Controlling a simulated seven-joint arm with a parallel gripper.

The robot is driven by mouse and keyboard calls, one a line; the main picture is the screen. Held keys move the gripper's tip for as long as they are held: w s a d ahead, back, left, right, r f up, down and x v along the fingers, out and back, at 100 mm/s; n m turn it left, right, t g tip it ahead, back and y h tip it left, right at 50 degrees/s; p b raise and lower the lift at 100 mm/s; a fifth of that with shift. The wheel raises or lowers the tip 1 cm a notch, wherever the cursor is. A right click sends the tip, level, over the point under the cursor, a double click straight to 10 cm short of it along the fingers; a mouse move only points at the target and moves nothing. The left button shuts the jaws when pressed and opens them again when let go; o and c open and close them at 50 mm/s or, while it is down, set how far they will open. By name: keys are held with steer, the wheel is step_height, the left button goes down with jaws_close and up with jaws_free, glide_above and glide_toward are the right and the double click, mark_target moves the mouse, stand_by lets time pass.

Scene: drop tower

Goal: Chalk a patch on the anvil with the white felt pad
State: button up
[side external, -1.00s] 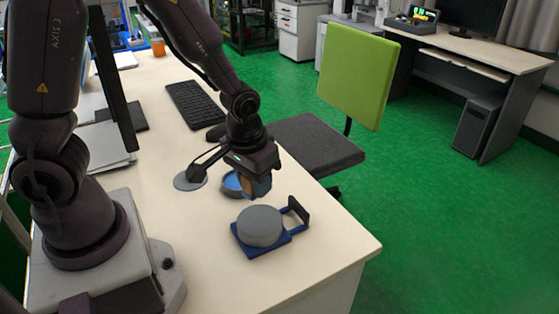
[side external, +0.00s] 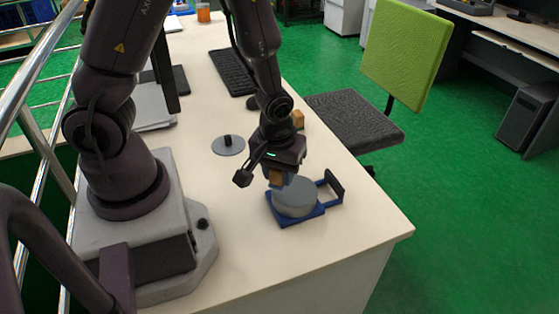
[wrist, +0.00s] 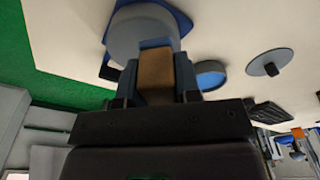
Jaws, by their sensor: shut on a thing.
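The anvil (side external: 294,197) is a grey round disc on a blue base (side external: 312,211) near the desk's front edge. It also shows at the top of the wrist view (wrist: 140,28). My gripper (side external: 280,181) is shut on a tan block (side external: 275,177), which stands between blue fingers in the wrist view (wrist: 156,72). The block is over or against the anvil's left rim in the side view; I cannot tell whether it touches. No white felt face shows; the block's underside is hidden.
A shallow dish (wrist: 211,75) with a blue inside sits near my gripper in the wrist view. A grey disc with a black knob (side external: 228,146) lies to the left. A small orange-tan block (side external: 298,119) stands behind my arm. The desk's right front corner is clear.

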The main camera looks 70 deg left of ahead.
mark_target(312, 184)
steer(key=shift+f, duration=0.85)
step_height(312, 184, down, 2)
steer(key=shift+w, duration=0.85)
steer(key=shift+c, duration=0.3)
steer(key=shift+w, duration=2.95)
steer(key=shift+s, duration=3.5)
steer(key=shift+s+r, duration=0.15)
steer(key=shift+r, duration=0.45)
steer(key=shift+s+r, duration=0.15)
steer(key=shift+r, duration=3.3)
